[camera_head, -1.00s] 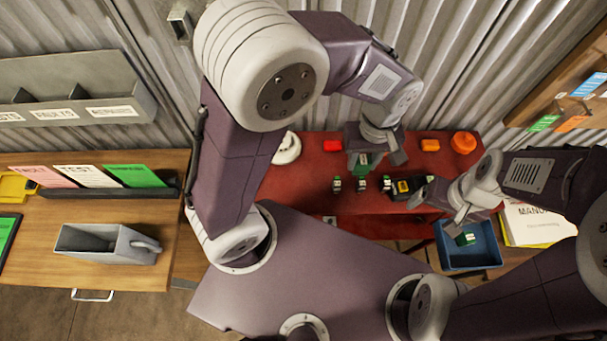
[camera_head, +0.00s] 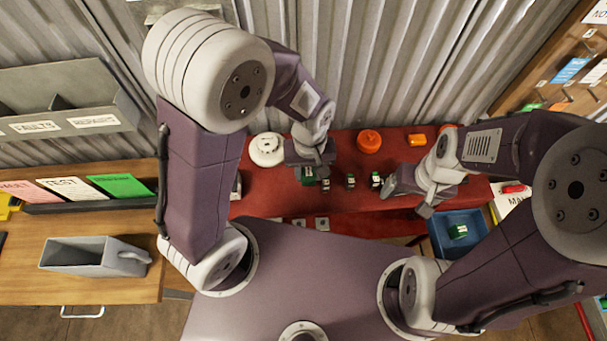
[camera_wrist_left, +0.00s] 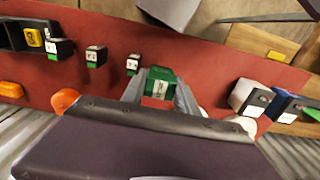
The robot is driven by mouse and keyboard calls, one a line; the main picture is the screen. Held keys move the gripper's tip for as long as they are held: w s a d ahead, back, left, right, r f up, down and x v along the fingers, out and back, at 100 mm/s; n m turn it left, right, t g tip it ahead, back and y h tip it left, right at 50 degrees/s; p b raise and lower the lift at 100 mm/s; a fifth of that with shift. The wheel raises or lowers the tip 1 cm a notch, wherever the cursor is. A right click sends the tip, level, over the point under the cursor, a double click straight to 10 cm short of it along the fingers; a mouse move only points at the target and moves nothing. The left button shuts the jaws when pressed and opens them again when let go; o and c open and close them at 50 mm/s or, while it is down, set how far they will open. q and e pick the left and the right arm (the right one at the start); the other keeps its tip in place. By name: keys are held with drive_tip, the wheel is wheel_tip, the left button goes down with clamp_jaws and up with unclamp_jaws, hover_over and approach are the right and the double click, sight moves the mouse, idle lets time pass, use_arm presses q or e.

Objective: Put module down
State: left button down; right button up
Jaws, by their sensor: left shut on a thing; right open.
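My left gripper (camera_head: 312,168) is shut on a green module (camera_head: 307,175) with a pale label. It holds it over the red bench (camera_head: 280,200), left of several small dark modules with white and green faces (camera_head: 350,181). In the left wrist view the green module (camera_wrist_left: 160,82) sits between the two fingers (camera_wrist_left: 160,95), close to one small module (camera_wrist_left: 132,64). I cannot tell whether the held module touches the bench. My right gripper (camera_head: 428,205) is open at the bench's right end, left of a blue tray (camera_head: 437,244) with a green module (camera_head: 457,231) in it.
A white round detector (camera_head: 266,149) and an orange round unit (camera_head: 369,141) stand at the back of the bench. In the left wrist view a grey box (camera_wrist_left: 248,98) and a blue box (camera_wrist_left: 283,104) stand right of the held module. A corrugated wall is behind.

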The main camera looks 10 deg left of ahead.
use_arm(q)
drive_tip(key=shift+w+a+f, duration=0.2)
drive_tip(key=shift+a+f, duration=0.2)
drive_tip(key=shift+a, duration=0.25)
drive_tip(key=shift+w+a+f, duration=0.2)
drive_tip(key=shift+a+f, duration=0.2)
drive_tip(key=shift+a, duration=0.2)
wheel_tip(320, 180, down, 3)
drive_tip(key=shift+s+f, duration=0.1)
drive_tip(key=shift+s, duration=0.05)
drive_tip(key=shift+f, duration=0.35)
drive_tip(key=shift+f, duration=0.2)
drive_tip(key=c, duration=1)
unclamp_jaws()
drive_tip(key=shift+c, duration=0.2)
drive_tip(key=shift+o, duration=0.6)
drive_tip(key=shift+r, duration=0.1)
